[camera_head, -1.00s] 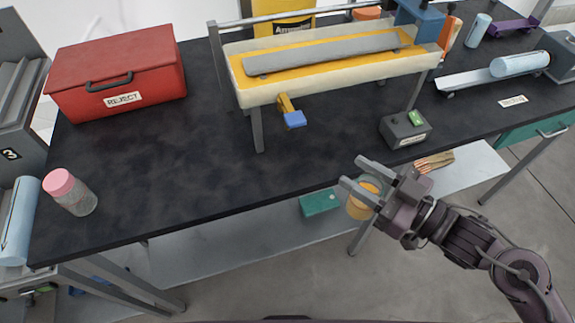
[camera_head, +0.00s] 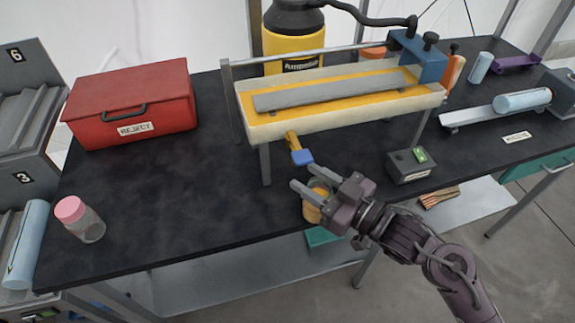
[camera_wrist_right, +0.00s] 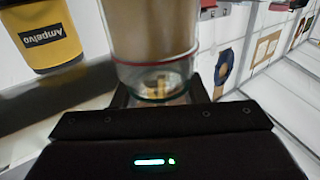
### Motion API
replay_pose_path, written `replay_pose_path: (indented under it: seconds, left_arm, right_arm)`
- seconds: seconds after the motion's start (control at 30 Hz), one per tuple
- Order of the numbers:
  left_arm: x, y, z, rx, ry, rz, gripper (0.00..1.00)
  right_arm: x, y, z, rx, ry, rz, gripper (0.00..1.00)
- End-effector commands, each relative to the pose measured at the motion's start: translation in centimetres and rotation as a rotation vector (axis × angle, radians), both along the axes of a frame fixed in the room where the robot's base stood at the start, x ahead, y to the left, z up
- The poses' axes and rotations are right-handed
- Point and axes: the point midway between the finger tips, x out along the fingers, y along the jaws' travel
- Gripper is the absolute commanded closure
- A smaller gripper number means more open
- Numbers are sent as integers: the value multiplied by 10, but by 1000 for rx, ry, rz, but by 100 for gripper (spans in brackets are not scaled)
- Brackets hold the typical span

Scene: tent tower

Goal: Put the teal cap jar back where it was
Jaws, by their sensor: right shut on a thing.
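My right gripper (camera_head: 325,193) is shut on a jar (camera_head: 313,210) with orange-yellow contents. In the head view the jar shows at the front edge of the black bench, below the blue-tipped spout; I cannot tell its height above the bench. The fingers hide part of it, and I cannot make out the cap's colour. In the right wrist view the held jar (camera_wrist_right: 160,80) shows close up, with a clear glass end. My left gripper is not in view.
A red REJECT box (camera_head: 130,103) stands at the back left of the black bench (camera_head: 190,195). A yellow-and-cream trough on legs (camera_head: 340,105), with a blue-tipped spout (camera_head: 301,157), stands behind the gripper. A grey switch box (camera_head: 408,165) is to its right. The left-middle bench is clear.

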Motion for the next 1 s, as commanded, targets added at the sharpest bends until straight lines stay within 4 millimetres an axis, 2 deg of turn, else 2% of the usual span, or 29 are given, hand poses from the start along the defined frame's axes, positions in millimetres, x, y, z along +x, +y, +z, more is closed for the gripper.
replay_pose_path:
  seconds: [0.1,0.27,0.47,0.57,1.0]
  left_arm:
    - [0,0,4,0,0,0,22]
    - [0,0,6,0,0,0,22]
    - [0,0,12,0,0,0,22]
    - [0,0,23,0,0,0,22]
    - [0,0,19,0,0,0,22]
  right_arm:
    - [11,13,2,2,-2,-1,100]
    - [19,23,2,3,-3,0,100]
    - [40,51,3,4,-2,2,100]
    - [39,49,-5,-1,3,0,100]
    - [38,49,-16,-1,-2,-1,100]
